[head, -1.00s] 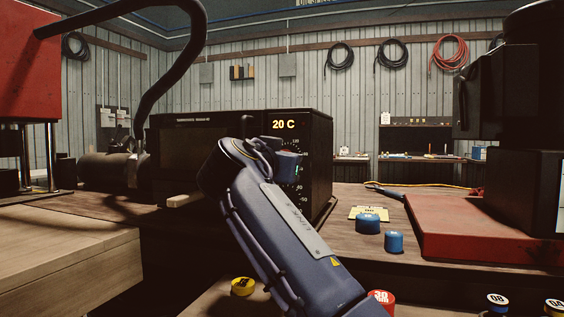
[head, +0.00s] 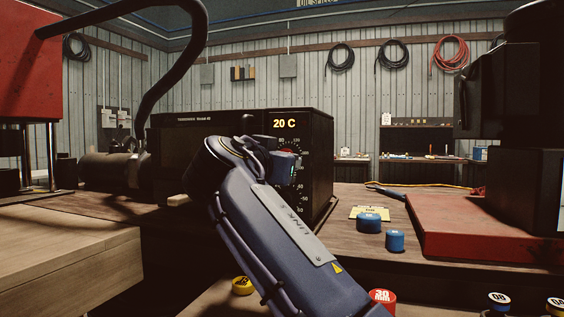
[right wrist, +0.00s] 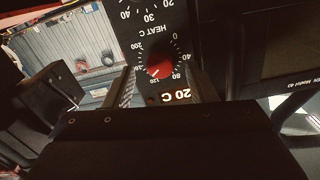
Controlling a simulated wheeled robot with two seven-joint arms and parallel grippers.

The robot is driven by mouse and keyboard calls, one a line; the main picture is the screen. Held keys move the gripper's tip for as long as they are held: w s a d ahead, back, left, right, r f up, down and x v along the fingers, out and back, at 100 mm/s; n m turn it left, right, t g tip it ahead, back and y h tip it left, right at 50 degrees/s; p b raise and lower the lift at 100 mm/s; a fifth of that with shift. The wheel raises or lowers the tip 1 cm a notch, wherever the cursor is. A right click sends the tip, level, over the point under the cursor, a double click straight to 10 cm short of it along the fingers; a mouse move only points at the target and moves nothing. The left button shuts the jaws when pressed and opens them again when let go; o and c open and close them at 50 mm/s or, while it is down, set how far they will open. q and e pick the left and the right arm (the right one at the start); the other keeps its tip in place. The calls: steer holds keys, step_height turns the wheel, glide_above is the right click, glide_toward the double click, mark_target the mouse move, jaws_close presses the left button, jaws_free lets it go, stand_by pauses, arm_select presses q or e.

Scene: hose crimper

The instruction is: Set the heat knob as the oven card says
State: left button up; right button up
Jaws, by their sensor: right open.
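The dark oven (head: 225,150) stands on the bench with its display reading 20 C. Its red heat knob (right wrist: 160,67) appears upside down in the right wrist view, on a HEAT C scale from 0 to 200. A light mark on the knob seems to point near 120. My right gripper (right wrist: 164,84) is open, with its fingers on either side of the knob; I cannot tell whether they touch it. In the head view my right wrist largely covers the knob. A yellow card (head: 357,212) lies right of the oven, its text unreadable. My left gripper is out of view.
Two blue cylinders (head: 395,241) stand by the card. A red base plate (head: 470,230) lies to the right. A second dial (right wrist: 150,14) is on the same panel, partly cut off. Several capped pieces stand at the front, one red (head: 382,297).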

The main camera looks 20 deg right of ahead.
steer(key=v, duration=0.5)
